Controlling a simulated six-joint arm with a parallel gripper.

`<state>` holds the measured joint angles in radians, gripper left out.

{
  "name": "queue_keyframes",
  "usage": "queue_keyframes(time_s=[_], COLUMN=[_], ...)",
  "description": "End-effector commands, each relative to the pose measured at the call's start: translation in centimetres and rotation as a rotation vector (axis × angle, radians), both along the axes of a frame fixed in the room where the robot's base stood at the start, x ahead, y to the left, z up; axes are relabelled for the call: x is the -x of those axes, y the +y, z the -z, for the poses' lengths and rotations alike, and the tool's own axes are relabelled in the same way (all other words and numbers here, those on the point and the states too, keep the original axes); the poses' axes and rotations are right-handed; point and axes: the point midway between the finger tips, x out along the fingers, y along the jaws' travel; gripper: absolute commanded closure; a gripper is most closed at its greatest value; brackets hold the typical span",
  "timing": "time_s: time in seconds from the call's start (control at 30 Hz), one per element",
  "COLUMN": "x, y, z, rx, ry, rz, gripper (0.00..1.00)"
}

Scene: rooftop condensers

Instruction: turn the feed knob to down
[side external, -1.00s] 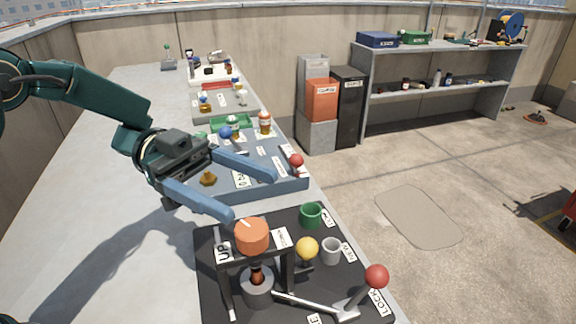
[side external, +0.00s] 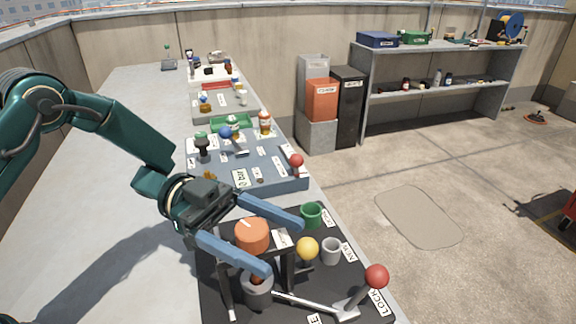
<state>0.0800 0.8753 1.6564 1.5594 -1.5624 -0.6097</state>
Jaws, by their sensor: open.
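An orange knob (side external: 252,234) with a pale pointer mark on top sits on a dark raised bracket on the black panel (side external: 338,282) at the front. Its mark points to the upper left. I take it as the feed knob; no "feed" label is readable. My gripper (side external: 285,248) is open, with its two blue fingers on either side of the knob in the picture. The lower finger passes in front of the bracket, the upper one behind the knob. I cannot tell whether either touches it. The "UP" label beside the knob is now hidden by my gripper.
The black panel also carries a yellow ball knob (side external: 307,248), a green cup (side external: 311,214), a grey cup (side external: 331,250) and a red-tipped lever (side external: 376,276). A blue-grey panel (side external: 270,177) with more controls lies behind.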

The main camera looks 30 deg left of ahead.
Motion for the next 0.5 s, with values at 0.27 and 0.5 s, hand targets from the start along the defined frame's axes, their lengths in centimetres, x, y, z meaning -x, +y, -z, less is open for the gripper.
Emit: queue_keyframes(time_s=[0.27,0.5], x=[0.06,0.05], y=[-0.92,-0.9], z=[-0.03,-0.03], rx=[0.001,0.0], ry=[0.0,0.0], rz=[-0.001,-0.001], gripper=[0.19,0.68])
